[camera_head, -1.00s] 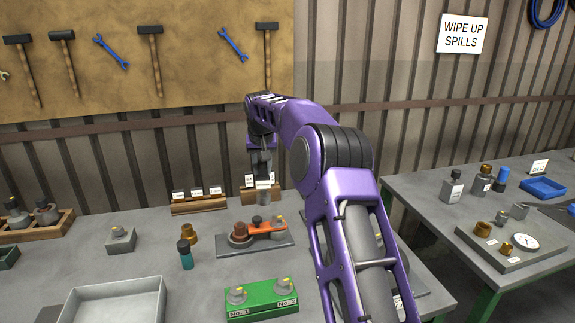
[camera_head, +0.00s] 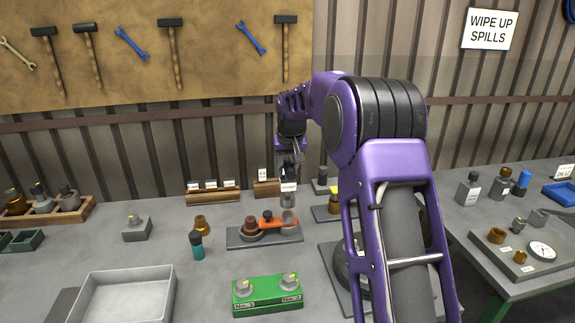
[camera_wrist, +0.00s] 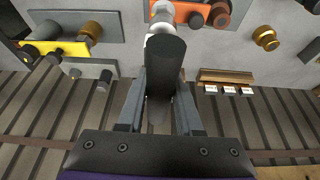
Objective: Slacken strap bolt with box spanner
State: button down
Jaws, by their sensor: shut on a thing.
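The strap also shows in the wrist view (camera_wrist: 192,12).
A green block (camera_head: 267,295) with two fittings stands in front. A plate with a yellow strap (camera_wrist: 70,48) is close by. Small label stands (camera_head: 213,192) are behind.

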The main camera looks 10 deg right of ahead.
jog(key=shift+a+f+m, duration=0.1)
jog(key=shift+f+m, duration=0.25)
jog(key=shift+m, duration=0.15)
jog(key=m+h+b, duration=0.1)
jog(key=m, duration=0.2)
jog(key=shift+h, duration=0.3)
jog(key=m+h+p, duration=0.1)
jog(key=m, duration=0.2)
jog(key=shift+m+g, duration=0.3)
jog(key=shift+g, duration=0.1)
jog(key=m, duration=0.2)
jog(key=shift+f+m+g+h, duration=0.3)
jog(key=shift+f+g+h, duration=0.05)
jog(key=shift+g+h, duration=0.05)
jog(key=m+g, duration=0.1)
jog(key=m, duration=0.2)
jog(key=m+g, duration=0.1)
jog(key=m, duration=0.1)
jog(key=shift+f+m+h, duration=0.15)
jog(key=shift+m+h, duration=0.25)
jog(key=shift+n+b, duration=0.4)
jog(key=shift+n, duration=0.1)
